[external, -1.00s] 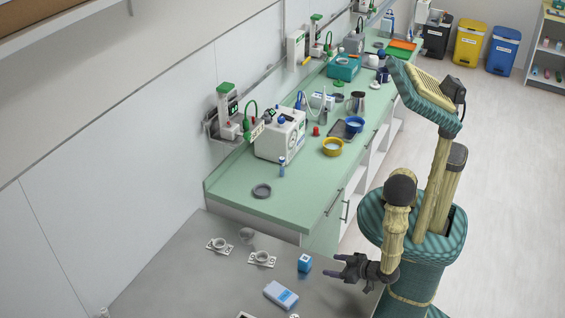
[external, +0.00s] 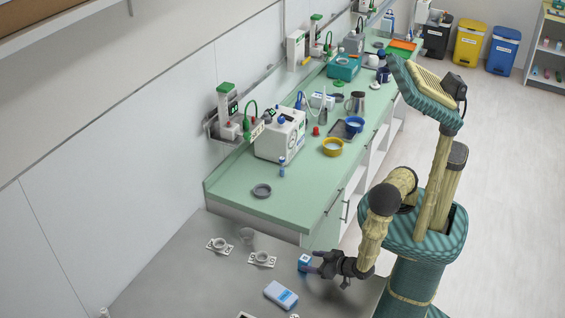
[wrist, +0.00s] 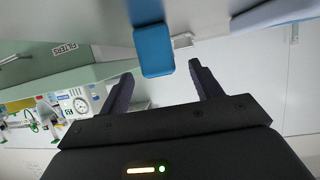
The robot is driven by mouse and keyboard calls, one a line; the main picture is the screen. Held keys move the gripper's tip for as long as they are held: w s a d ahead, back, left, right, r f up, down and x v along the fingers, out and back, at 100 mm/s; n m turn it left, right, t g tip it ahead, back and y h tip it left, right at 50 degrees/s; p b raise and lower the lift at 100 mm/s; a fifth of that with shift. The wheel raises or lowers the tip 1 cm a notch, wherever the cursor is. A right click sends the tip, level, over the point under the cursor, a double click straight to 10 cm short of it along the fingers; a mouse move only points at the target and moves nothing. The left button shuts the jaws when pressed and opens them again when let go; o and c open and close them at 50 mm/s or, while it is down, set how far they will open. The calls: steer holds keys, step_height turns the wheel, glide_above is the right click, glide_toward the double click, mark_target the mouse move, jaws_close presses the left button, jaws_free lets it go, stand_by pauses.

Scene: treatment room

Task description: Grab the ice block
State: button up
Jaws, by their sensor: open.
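A small blue cube (external: 303,264), which I take to be the ice block, sits on the grey steel table (external: 185,280). My gripper (external: 314,264) is at its right side in the external view, close to or touching it. In the wrist view the blue block (wrist: 153,50) shows just ahead of my gripper (wrist: 158,75), roughly between the two spread fingertips and a little nearer the left one. The jaws are open. Whether a finger touches the block I cannot tell.
A flat blue-and-white box (external: 281,295) lies in front of the cube. The green counter (external: 225,185) with equipment runs behind the steel table.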

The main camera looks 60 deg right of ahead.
mark_target(309, 260)
steer(key=x, duration=0.4)
steer(key=shift+r+p, duration=0.15)
steer(key=shift+p, duration=0.15)
steer(key=c, duration=1.1)
